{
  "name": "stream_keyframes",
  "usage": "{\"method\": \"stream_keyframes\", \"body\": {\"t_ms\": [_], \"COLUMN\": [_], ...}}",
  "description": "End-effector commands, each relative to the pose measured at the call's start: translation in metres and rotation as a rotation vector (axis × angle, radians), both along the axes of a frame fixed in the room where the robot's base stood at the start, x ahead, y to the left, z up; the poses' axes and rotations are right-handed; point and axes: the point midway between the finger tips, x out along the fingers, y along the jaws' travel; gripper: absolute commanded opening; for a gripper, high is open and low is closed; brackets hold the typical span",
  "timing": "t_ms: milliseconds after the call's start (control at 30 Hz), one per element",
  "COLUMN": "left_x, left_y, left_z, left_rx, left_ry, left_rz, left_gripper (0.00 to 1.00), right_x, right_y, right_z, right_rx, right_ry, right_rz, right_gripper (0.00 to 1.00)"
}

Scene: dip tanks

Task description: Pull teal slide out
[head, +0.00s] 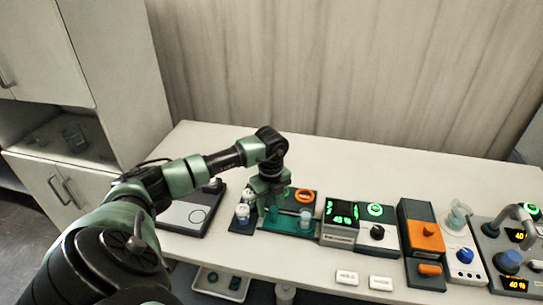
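A teal piece (293,223) shows low on a dark bench unit near the table's front edge, left of the middle; I take it to be the slide. My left arm comes in from the left and bends down over this unit. My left gripper (270,207) points down at the left end of the teal piece. Its fingertips are small and blend with the teal and dark parts, so I cannot tell whether they touch or grip it. My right gripper is not in view.
An orange ring (304,196) lies behind the teal piece. A green-lit display box (341,217), a knob box (376,232) and an orange-topped unit (428,238) stand to the right. White labelled blocks (347,277) lie in front. The table's back is clear.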

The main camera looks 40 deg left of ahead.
Motion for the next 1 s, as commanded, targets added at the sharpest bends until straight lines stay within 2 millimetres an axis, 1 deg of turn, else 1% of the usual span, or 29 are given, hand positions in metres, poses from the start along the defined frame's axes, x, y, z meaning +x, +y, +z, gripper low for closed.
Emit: {"method": "stream_keyframes", "body": {"t_ms": [167, 267, 500, 633, 767, 1000], "left_x": [0.001, 0.001, 0.000, 0.000, -0.001, -0.001], "left_y": [0.000, 0.000, 0.002, 0.002, 0.002, 0.002], "left_z": [0.005, 0.017, 0.057, 0.072, 0.078, 0.078], "left_rx": [-0.002, -0.002, -0.001, -0.001, -0.002, -0.002], "left_ry": [-0.003, -0.005, -0.004, -0.003, -0.001, -0.001], "left_rz": [-0.001, -0.002, 0.000, 0.001, 0.001, 0.001], "left_gripper": [0.48, 0.48, 0.48, 0.48, 0.48, 0.48], "right_x": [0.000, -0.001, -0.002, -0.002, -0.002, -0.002], "right_y": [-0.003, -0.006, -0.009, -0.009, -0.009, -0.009], "right_z": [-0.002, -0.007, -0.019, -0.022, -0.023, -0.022], "right_rx": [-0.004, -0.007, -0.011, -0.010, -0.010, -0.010], "right_ry": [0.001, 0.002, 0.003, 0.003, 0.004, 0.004], "right_rz": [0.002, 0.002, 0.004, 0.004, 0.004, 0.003], "right_gripper": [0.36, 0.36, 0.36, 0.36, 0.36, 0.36]}}
